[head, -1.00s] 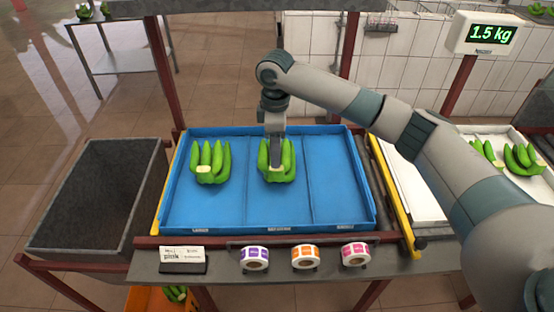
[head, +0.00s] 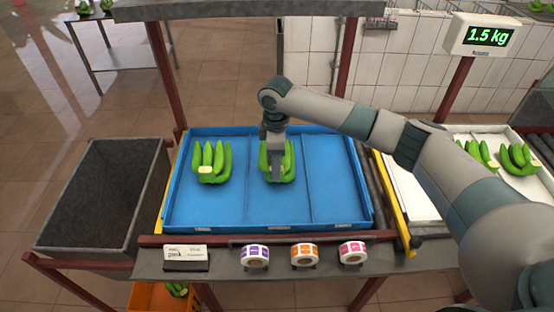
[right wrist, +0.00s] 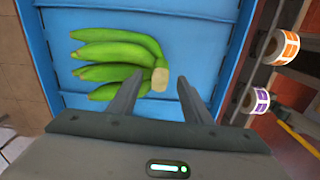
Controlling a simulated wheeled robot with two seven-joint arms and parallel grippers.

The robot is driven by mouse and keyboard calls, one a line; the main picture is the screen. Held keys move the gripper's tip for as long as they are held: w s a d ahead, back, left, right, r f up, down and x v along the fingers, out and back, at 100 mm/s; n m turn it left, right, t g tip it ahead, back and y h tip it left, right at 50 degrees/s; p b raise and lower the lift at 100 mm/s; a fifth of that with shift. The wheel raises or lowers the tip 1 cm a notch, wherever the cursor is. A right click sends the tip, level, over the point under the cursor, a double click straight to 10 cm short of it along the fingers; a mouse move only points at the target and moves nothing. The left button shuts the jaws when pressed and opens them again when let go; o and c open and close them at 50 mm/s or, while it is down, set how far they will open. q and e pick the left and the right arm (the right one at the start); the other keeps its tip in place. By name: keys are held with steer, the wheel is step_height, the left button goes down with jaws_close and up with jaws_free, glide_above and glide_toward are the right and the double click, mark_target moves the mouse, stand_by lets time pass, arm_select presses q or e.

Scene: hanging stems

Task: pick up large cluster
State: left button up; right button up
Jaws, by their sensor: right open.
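A green banana cluster (head: 288,164) lies in the middle compartment of the blue tray (head: 340,180). My right gripper (head: 276,174) points down over it and hides part of it. In the right wrist view a cluster (right wrist: 118,58) lies with its fruit to the left and its pale cut crown (right wrist: 160,79) between the tips of my open right gripper (right wrist: 160,80). I cannot tell whether the fingers touch it. Another green cluster (head: 212,160) lies in the left compartment. My left gripper is not in view.
The tray's right compartment is empty. A dark, empty bin (head: 100,195) stands left. Several label rolls (head: 304,254) line the front edge. More clusters (head: 518,158) lie on a white scale tray (head: 415,200) at right, beneath a display (head: 480,35) reading 1.5 kg.

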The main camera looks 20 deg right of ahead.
steer(key=shift+f, duration=0.3)
jaws_close()
steer(key=shift+w+r, duration=0.1)
steer(key=shift+r, duration=0.05)
stand_by(0.3)
